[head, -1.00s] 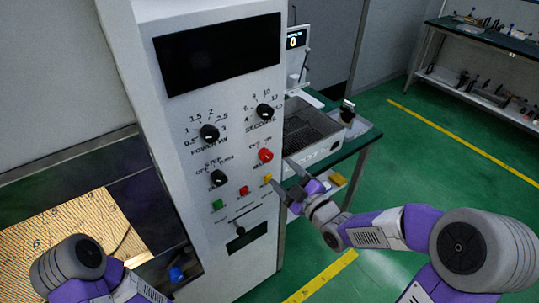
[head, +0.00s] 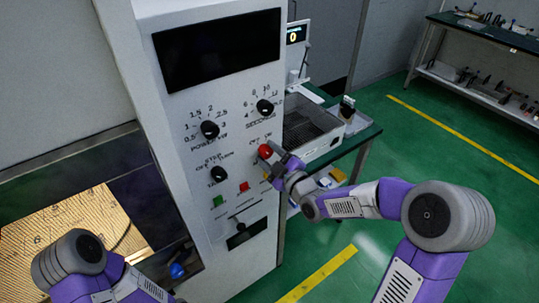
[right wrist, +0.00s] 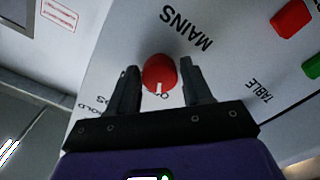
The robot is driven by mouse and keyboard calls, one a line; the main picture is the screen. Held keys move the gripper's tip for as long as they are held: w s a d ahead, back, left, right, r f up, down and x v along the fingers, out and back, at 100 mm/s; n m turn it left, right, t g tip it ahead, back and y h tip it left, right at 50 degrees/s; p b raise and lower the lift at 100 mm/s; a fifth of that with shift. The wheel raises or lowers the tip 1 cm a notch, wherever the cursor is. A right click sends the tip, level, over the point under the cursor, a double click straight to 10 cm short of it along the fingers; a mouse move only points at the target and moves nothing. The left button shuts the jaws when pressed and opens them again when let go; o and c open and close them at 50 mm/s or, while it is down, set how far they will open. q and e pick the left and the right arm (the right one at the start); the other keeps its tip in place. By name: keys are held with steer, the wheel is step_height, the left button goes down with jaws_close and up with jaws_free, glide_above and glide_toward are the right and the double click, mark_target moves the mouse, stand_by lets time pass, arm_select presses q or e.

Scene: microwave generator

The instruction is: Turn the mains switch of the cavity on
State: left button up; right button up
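The red mains switch (head: 265,151) is a round knob on the white front panel of the cavity (head: 258,190). In the right wrist view the red knob (right wrist: 159,73) lies between the two fingers, under the lettering MAINS, with a short white mark on its lower edge. My right gripper (head: 272,158) is at the knob, and its fingers (right wrist: 160,82) are open with a gap on both sides of it. The lettering beside the knob is partly hidden. My left arm (head: 85,272) shows at the lower left; its gripper is out of the picture.
Black POWER (head: 210,129) and SECONDS (head: 264,107) knobs sit above on the panel. A black STEP/TURN knob (head: 218,174), a green button (head: 218,201) and a red button (head: 244,187) are nearby. A green-topped bench (head: 357,135) stands right behind the panel.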

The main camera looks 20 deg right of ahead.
steer(key=c, duration=0.7)
steer(key=shift+f+m+b, duration=0.1)
steer(key=shift+m+b, duration=0.95)
steer(key=shift+m, duration=0.15)
steer(key=m+b, duration=0.1)
steer(key=m, duration=0.1)
steer(key=shift+m, duration=0.4)
steer(key=m+b, duration=0.1)
steer(key=m, duration=0.2)
steer(key=shift+b, duration=0.3)
steer(key=shift+m, duration=1.8)
steer(key=o, duration=1.1)
